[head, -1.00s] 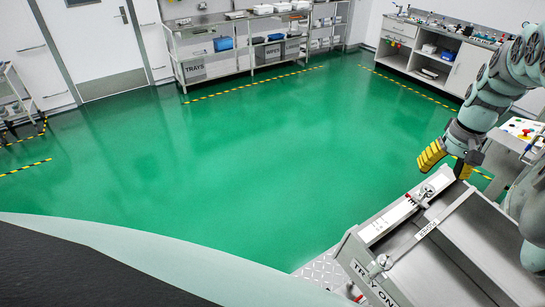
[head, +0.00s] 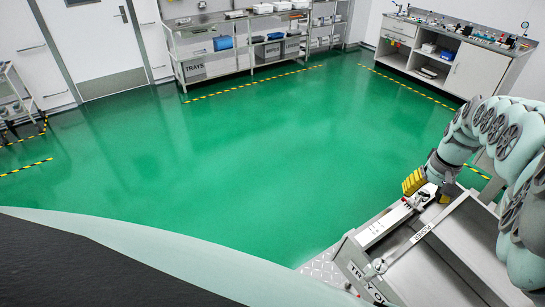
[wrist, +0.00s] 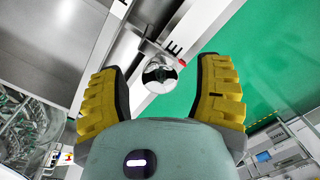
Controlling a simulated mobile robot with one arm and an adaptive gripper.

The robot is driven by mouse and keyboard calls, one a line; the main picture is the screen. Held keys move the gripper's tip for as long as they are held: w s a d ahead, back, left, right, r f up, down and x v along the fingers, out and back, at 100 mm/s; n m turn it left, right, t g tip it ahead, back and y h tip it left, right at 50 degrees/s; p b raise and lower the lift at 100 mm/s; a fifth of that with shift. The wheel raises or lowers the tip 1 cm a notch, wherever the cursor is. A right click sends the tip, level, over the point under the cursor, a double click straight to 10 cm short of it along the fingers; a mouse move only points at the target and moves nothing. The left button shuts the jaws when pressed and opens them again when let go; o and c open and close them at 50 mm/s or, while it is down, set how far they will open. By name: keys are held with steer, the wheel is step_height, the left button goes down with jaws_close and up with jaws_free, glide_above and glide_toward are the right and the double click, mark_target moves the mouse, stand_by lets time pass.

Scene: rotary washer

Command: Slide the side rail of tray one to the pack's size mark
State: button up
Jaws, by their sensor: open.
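Tray one (head: 452,262) is a grey metal tray at the lower right of the head view, its name label partly cut by the picture's edge. A narrow rail with a small label (head: 422,233) runs along its inner left side. A round metal knob (wrist: 160,75) shows in the wrist view on a pale strip with black marks and a red spot (wrist: 182,63). My gripper (head: 428,190) is above the tray's far end. In the wrist view, its yellow fingers (wrist: 162,68) are open on either side of the knob, with gaps; I cannot tell the height.
Another knob (head: 379,265) is at the rail's near end. The green floor (head: 240,170) left of the tray is clear. A steel shelf (head: 250,50) and a white bench (head: 445,60) stand at the back.

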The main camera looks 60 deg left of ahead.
steer(key=shift+c, duration=0.2)
jaws_close()
stand_by(0.6)
